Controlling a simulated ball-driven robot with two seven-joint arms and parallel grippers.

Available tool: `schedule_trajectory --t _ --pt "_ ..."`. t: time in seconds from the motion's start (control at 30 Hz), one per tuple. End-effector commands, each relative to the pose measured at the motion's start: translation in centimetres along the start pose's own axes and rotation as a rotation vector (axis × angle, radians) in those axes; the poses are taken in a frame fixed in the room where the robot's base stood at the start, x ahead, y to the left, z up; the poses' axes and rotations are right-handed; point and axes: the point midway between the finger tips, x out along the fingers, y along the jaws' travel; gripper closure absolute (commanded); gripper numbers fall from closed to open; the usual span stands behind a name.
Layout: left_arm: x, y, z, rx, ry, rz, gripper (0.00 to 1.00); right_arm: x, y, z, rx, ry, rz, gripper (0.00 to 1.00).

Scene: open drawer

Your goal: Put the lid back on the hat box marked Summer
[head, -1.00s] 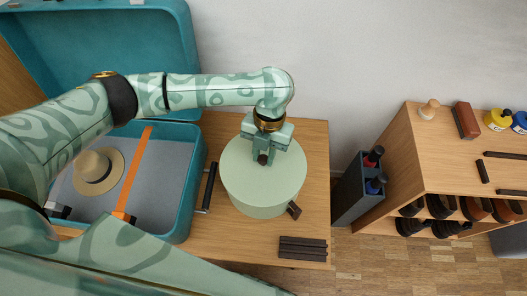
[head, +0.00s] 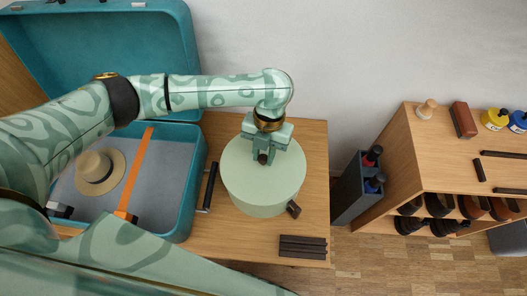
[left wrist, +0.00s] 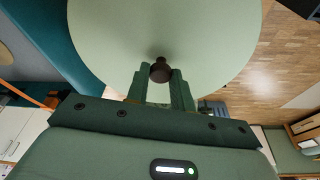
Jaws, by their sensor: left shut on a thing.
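A pale green round hat box (head: 262,207) stands on the wooden table, with its round lid (head: 285,180) on top or just over it; I cannot tell whether the lid is fully seated. A dark tag (head: 293,209) hangs at its lower right side; no writing is readable. My left gripper (head: 263,158) is shut on the dark knob at the lid's centre. In the left wrist view, the knob (left wrist: 160,70) sits between my left gripper's fingertips (left wrist: 160,76), above the pale lid (left wrist: 165,25). My right gripper does not show.
An open teal suitcase (head: 185,215) holding a straw hat (head: 99,170) and an orange strap (head: 139,170) stands left. Dark bars (head: 302,246) lie at the table's front right. A dark bottle holder (head: 350,196) and wooden shelf (head: 450,145) stand right.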

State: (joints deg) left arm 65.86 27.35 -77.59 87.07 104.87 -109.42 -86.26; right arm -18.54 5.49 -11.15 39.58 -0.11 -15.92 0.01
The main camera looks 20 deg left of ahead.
Motion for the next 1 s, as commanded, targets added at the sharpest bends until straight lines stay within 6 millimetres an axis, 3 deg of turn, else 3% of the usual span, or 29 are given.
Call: schedule_trajectory --t 0.57,1.0 --pt "0.2 -0.1 0.0 0.001 0.000 -0.001 1.00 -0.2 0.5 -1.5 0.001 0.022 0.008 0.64" --pt "0.3 0.0 0.1 0.001 0.001 0.000 1.00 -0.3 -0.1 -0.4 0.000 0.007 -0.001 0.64"
